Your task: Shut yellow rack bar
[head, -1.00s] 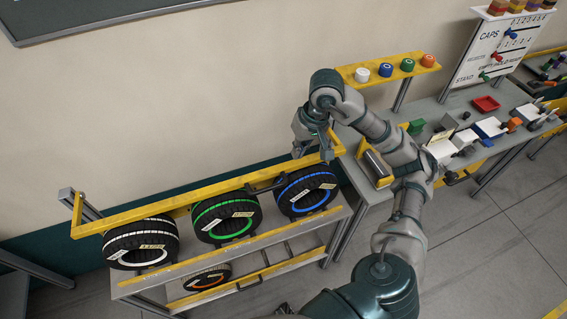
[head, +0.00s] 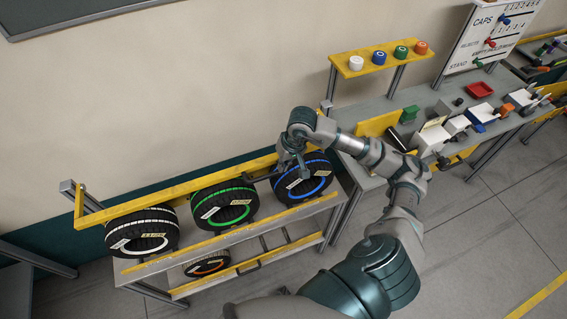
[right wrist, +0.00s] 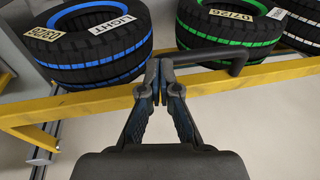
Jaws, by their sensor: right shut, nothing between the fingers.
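A black handle (right wrist: 215,53) is fixed to the bar. In the right wrist view the gripper's fingers (right wrist: 160,75) are shut and empty, overlapping the bar beside the handle's left end. I cannot tell whether they touch it. My left gripper is out of view.
A green-striped tyre (head: 222,203) and a white-striped tyre (head: 142,231) stand left of the blue one. An orange-striped tyre (head: 207,264) lies on the lower shelf. A workbench (head: 405,97) with blocks and a yellow cap shelf (head: 345,70) stands to the right.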

